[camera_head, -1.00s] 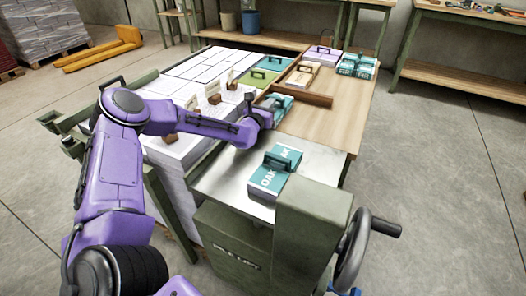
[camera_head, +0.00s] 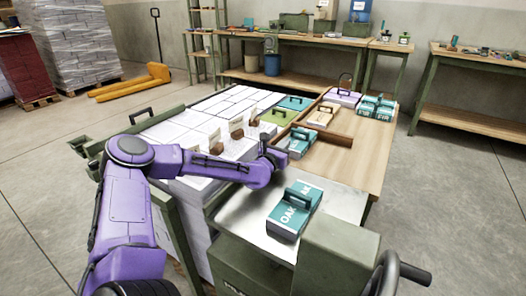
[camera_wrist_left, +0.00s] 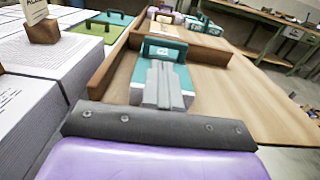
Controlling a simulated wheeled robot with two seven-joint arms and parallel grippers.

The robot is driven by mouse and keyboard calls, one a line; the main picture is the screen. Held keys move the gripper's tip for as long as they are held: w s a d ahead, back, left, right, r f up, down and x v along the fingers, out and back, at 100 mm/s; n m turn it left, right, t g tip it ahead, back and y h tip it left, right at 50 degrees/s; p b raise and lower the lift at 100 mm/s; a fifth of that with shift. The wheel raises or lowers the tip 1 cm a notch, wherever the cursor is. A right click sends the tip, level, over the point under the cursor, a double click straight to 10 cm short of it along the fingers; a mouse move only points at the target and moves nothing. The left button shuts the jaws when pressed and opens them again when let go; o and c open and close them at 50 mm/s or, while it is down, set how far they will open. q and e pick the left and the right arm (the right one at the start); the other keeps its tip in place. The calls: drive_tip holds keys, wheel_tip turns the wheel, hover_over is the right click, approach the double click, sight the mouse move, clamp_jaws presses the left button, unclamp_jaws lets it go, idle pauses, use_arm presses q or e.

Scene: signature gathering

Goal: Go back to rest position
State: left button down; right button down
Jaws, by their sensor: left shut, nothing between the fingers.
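My left gripper (camera_wrist_left: 163,85) is shut and empty in the left wrist view. In the head view it shows at the end of my purple arm (camera_head: 275,152), beside the wooden divider area. A teal-and-white block with a dark handle (camera_head: 302,137) lies just beyond it between the wooden rails; in the left wrist view this block (camera_wrist_left: 165,50) is just ahead of the fingertips, its lower part partly hidden by them. Another teal-and-white block marked OAK (camera_head: 293,210) lies on the metal plate (camera_head: 345,204). My right gripper is not in view.
Stacks of white paper (camera_head: 192,180) lie under and left of my arm. Wooden rails (camera_head: 325,134) border the bay. More blocks stand at the far end, including a teal pair (camera_head: 375,106). A green press body (camera_head: 335,255) with a handwheel (camera_head: 385,275) is in front. The wooden tabletop (camera_head: 368,150) is mostly clear.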

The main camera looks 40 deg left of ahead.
use_arm(q)
drive_tip(key=p+v, duration=0.1)
drive_tip(key=v, duration=0.2)
drive_tip(key=p+v, duration=0.1)
drive_tip(key=v, duration=0.2)
drive_tip(key=shift+s+d, duration=0.2)
drive_tip(key=shift+d, duration=0.1)
drive_tip(key=shift+d+f, duration=0.1)
